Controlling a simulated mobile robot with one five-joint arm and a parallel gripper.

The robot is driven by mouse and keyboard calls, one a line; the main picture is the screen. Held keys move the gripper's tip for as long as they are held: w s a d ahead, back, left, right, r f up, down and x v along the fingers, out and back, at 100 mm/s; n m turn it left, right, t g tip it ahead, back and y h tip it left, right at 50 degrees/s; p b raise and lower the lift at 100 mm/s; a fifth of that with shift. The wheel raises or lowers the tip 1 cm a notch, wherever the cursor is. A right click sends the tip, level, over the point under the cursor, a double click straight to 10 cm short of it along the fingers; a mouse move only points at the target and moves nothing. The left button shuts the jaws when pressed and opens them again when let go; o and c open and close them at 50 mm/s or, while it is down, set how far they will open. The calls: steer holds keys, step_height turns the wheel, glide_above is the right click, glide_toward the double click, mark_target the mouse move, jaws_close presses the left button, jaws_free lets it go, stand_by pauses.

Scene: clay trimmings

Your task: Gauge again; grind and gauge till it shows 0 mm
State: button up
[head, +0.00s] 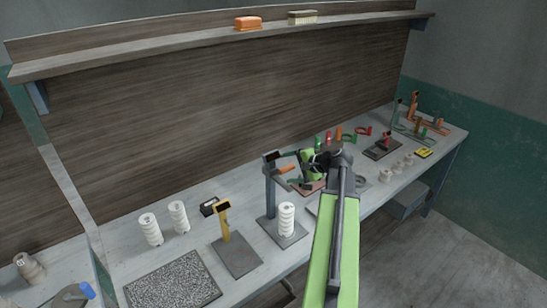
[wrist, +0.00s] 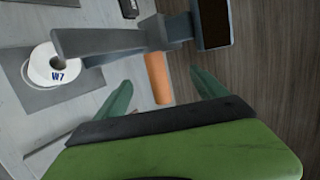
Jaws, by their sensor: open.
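A gauge stand (head: 270,190) with a dark post rises from a grey base plate on the bench. A white ribbed insulator (head: 287,220) stands upright on that plate. In the wrist view its round top, marked W7 (wrist: 58,74), lies below the gauge's grey arm (wrist: 105,42). The gauge's dark display (wrist: 213,24) shows no readable figure. An orange handle (wrist: 158,78) juts from the gauge and also shows in the head view (head: 285,169). My gripper (wrist: 160,92) is open, its green fingers either side of the handle's end; contact cannot be told.
A speckled grinding slab (head: 172,282) lies at the front left. A yellow stand (head: 224,222) on a grey plate is between slab and gauge. Two white ribbed insulators (head: 151,229) (head: 179,216) stand behind. Several small tools and clamps crowd the bench's right part.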

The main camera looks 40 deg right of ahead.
steer(key=p+v, duration=0.4)
steer(key=v, duration=0.4)
stand_by(0.4)
